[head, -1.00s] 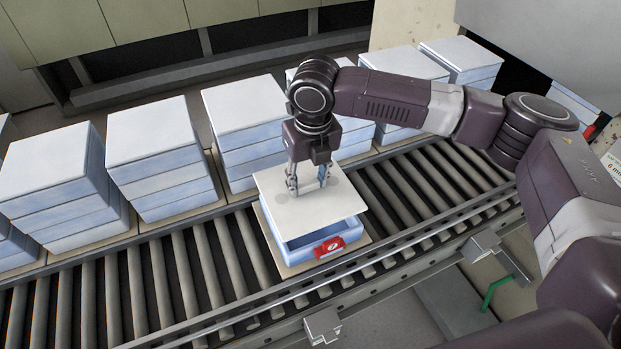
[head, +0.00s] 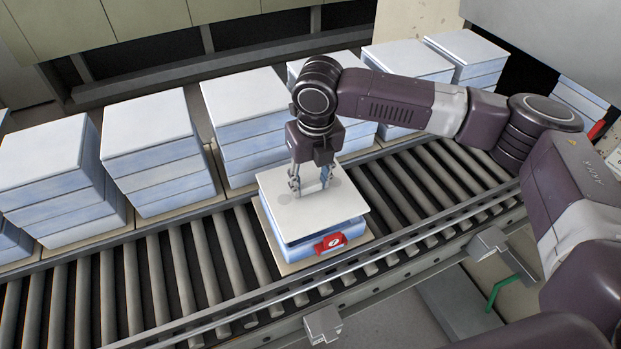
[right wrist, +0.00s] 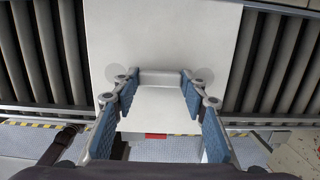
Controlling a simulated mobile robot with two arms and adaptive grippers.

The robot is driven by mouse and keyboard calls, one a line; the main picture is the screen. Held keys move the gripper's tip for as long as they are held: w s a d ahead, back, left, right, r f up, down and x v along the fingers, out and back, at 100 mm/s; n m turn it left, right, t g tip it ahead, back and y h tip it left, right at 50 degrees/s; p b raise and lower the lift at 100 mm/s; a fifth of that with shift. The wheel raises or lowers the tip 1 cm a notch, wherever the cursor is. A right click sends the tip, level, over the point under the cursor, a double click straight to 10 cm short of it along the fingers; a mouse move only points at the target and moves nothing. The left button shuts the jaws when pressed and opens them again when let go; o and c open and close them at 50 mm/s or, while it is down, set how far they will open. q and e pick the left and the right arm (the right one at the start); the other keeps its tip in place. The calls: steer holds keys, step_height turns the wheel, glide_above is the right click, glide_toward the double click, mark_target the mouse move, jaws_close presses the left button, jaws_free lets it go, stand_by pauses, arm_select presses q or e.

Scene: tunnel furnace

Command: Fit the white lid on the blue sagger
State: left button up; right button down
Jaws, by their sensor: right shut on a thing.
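The white lid (head: 280,205) is a flat square plate over the blue sagger (head: 300,249) on the roller conveyor. My right gripper (head: 311,190) points down at the lid's middle and is shut on its raised handle, a pale bar that shows between the fingers in the right wrist view (right wrist: 160,77). The lid covers the sagger's opening, so its inside is hidden. The sagger's blue front wall and a red tag (head: 330,243) show under the lid's edge. I cannot tell whether the lid touches the rim all round. My left gripper is not in view.
The sagger stands on a tan plate (head: 290,267) on the rollers (head: 190,270). Several stacks of blue saggers with white lids (head: 150,150) line the far side, close behind the gripper. A metal rail (head: 420,238) runs along the near edge. Rollers left and right of the sagger are clear.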

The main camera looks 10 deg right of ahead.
mark_target(311, 193)
steer(key=shift+r, duration=0.15)
stand_by(0.3)
steer(key=shift+f+b, duration=0.3)
steer(key=shift+f, duration=1.15)
steer(key=shift+f, duration=0.7)
steer(key=c, duration=1.2)
jaws_free()
steer(key=shift+o, duration=0.5)
steer(key=shift+s, duration=0.1)
